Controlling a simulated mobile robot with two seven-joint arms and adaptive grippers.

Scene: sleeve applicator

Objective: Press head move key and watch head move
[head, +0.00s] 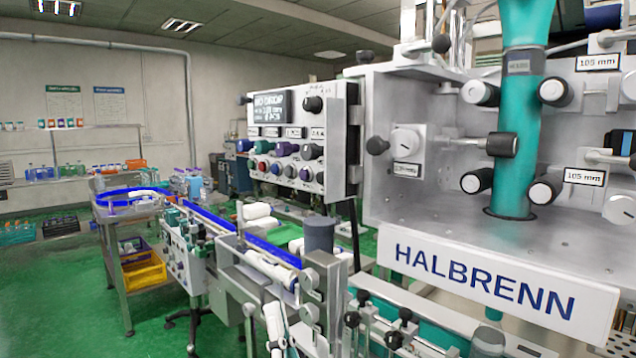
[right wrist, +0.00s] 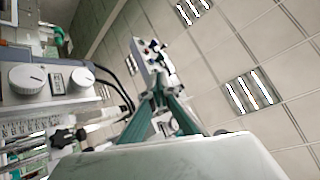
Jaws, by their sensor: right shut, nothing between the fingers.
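The control panel (head: 298,140) stands left of the machine housing in the head view, with a dark display (head: 271,106), a black knob (head: 313,104) and rows of coloured buttons (head: 284,170). I cannot read which one is the head move key. The machine's head holds a teal sleeve tube (head: 518,130) upright between black-ended rollers. In the right wrist view my right gripper (right wrist: 159,90) is shut and empty. Its fingertips overlap a white knobbed panel (right wrist: 152,58) behind them; I cannot tell any contact. My left gripper is not in view.
A HALBRENN plate (head: 484,281) fronts the housing (head: 420,190). A conveyor with blue rails (head: 262,247) carries white bottles, beside a grey cylinder (head: 318,235). A metal cart with a yellow crate (head: 143,271) stands left. The green floor (head: 60,300) is clear at far left.

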